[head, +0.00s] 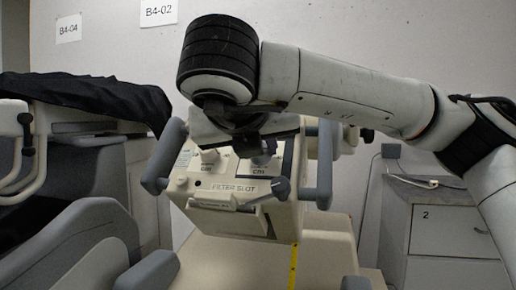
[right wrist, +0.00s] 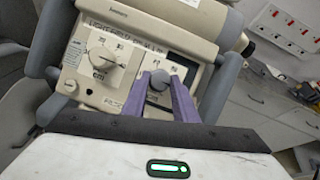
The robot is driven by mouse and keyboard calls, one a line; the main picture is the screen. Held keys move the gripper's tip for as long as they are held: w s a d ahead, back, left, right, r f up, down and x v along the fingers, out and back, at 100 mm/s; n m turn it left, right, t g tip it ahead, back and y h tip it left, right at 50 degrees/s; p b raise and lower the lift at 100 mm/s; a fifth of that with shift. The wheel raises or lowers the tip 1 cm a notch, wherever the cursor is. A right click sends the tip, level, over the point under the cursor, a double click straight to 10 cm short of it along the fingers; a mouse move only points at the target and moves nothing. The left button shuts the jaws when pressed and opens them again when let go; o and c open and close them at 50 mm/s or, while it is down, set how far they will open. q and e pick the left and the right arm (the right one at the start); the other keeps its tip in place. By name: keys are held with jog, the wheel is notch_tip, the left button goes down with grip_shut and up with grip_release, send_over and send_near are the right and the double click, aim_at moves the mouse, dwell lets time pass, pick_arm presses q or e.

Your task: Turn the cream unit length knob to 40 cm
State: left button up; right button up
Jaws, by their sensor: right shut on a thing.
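The cream unit (head: 225,187) stands in the middle of the head view, its front panel carrying two dials marked "cm" above a "FILTER SLOT" label. In the right wrist view, a pale knob with a pointer (right wrist: 102,59) is on the left dial and a grey knob (right wrist: 159,80) is on the right dial. My right gripper (right wrist: 160,84) has its purple fingers on either side of the grey knob and is shut on it. In the head view my right wrist largely hides this dial. The small scale figures are unreadable. My left gripper is not in view.
Grey handles (head: 163,157) flank the unit on both sides. A grey chair (head: 85,235) and a dark-covered cart (head: 100,97) are at left. A grey cabinet (head: 450,230) stands at right. A yellow tape (head: 293,265) hangs below the unit.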

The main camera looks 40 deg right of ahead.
jog(key=o, duration=1)
jog(key=shift+o, duration=0.2)
jog(key=v, duration=1)
jog(key=shift+s, duration=0.15)
jog(key=shift+a, duration=0.1)
